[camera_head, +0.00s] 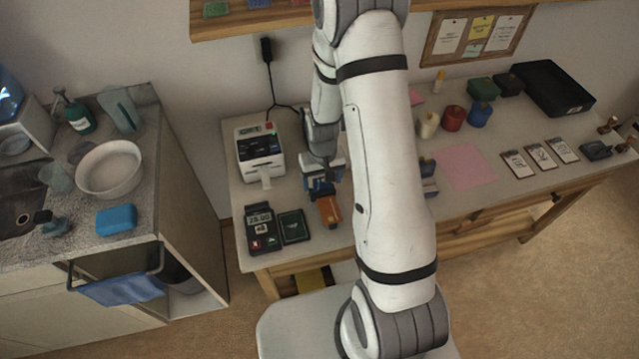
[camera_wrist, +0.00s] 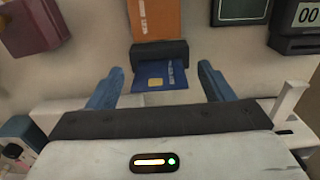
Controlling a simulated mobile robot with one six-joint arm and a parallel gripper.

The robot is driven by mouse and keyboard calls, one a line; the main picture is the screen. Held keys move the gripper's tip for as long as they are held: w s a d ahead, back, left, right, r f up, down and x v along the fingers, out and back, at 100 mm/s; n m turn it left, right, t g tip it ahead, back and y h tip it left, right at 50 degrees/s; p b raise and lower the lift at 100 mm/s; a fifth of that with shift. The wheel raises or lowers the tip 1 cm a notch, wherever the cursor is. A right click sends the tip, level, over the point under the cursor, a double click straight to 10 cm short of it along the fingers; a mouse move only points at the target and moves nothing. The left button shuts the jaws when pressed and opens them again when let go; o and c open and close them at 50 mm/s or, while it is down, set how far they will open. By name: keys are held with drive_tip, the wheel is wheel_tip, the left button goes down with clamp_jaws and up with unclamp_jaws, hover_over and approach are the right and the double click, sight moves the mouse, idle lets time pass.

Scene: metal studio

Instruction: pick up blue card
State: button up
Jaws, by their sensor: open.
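The blue card (camera_wrist: 162,75), with a gold chip and pale lettering, shows in the middle of the wrist view. One edge meets a dark block (camera_wrist: 160,52); I cannot tell whether it sits in a slot there. My gripper (camera_wrist: 160,70) is open, with one blue finger on each side of the card and a visible gap to it on both sides. In the head view my gripper (camera_head: 320,176) is over the left part of the table, by the orange item (camera_head: 328,210). There I cannot clearly separate the card from the blue fingers.
The orange item lies just beyond the dark block. A payment terminal (camera_head: 262,229) and a dark green-screened pad (camera_head: 294,226) lie to the left at the table's front edge. A white printer (camera_head: 260,152) stands behind. My arm hides the table's middle; a pink sheet (camera_head: 465,167) lies right.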

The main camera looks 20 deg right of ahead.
drive_tip(key=shift+f, duration=0.9)
drive_tip(key=shift+c, duration=0.5)
drive_tip(key=c, duration=0.9)
